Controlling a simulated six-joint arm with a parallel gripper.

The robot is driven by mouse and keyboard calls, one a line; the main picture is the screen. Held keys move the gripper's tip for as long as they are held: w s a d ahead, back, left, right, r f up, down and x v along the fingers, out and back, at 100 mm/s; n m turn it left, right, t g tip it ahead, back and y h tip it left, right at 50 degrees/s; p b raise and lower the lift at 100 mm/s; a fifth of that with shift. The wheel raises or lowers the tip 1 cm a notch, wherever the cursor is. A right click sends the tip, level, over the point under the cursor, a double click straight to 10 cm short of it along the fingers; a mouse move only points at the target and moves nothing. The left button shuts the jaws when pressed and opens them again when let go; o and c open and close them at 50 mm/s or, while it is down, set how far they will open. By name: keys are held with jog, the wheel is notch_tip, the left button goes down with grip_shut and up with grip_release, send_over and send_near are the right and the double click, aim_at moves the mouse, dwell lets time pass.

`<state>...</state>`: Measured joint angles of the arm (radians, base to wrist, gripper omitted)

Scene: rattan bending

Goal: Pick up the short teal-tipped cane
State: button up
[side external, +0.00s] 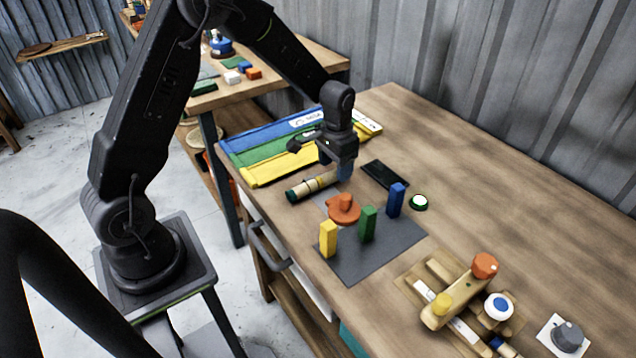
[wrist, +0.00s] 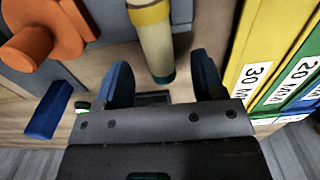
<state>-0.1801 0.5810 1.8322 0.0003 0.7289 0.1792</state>
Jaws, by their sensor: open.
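A short pale cane (side external: 314,185) with a dark teal tip at its left end lies on the wooden bench, in front of the colored trays. In the wrist view the cane (wrist: 157,50) comes down from the top edge, with a yellow band and a dark greenish end. My gripper (side external: 344,172) is low over the cane's right end in the side view. In the wrist view my gripper (wrist: 165,82) is open, its blue fingers on either side of the cane's end, with gaps visible. I cannot tell whether the fingers are at the cane's height.
Yellow (side external: 290,166), green and blue labelled trays lie behind the cane. A black pad (side external: 385,174) and a green-rimmed button (side external: 419,202) are close by. A wooden jig (side external: 455,300) is farther right.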

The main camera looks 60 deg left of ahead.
notch_tip(320, 180, down, 2)
jog(key=shift+f, duration=0.15)
jog(key=c, duration=1)
